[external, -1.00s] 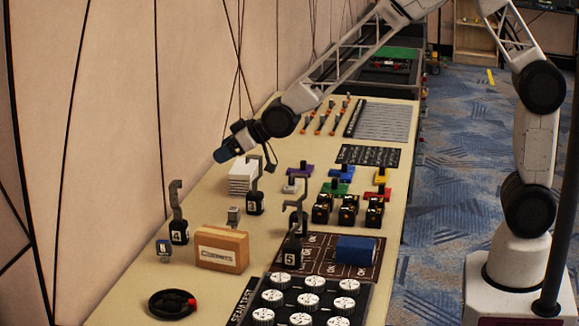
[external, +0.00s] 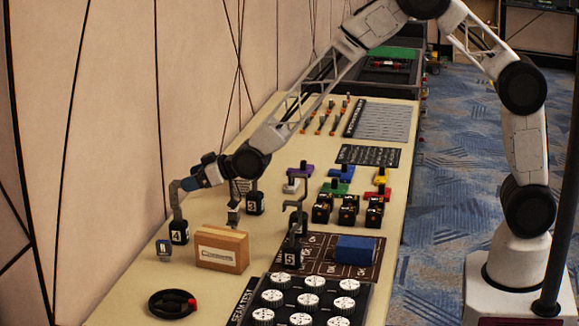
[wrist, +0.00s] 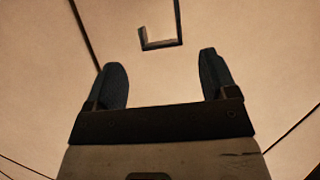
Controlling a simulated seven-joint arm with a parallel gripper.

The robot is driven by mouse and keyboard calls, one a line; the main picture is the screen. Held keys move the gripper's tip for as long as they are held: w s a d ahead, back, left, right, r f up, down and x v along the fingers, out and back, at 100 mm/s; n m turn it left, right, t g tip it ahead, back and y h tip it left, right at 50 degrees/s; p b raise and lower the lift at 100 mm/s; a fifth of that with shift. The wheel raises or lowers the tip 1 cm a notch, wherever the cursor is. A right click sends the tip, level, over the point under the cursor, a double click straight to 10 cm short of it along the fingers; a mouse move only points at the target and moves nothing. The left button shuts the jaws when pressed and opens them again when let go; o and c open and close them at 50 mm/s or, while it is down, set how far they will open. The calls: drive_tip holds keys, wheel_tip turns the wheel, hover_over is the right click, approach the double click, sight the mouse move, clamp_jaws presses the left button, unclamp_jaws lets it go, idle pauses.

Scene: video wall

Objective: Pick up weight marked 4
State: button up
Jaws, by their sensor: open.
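The weight marked 4 (external: 179,233) is a black block with a white number label and a tall grey hook. It stands upright on the table at the left, behind the wooden box. My gripper (external: 188,185) is at the height of the hook's top, close to it on its right in the external view. In the wrist view my gripper (wrist: 160,62) has its two dark fingers apart with nothing between them. The hook's dark angular top (wrist: 163,43) shows ahead of the fingertips, roughly centred. Whether the fingers touch the hook is unclear.
A weight marked 3 (external: 254,204) stands behind my wrist's right side, its hook mostly hidden. A weight marked 5 (external: 292,256) stands right. The wall (external: 90,150) is close at left.

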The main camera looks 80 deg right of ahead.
sight(177, 183)
drive_tip(key=shift+x, duration=1.3)
drive_tip(key=shift+x, duration=2.6)
drive_tip(key=shift+a, duration=0.2)
clamp_jaws()
drive_tip(key=shift+r, duration=0.1)
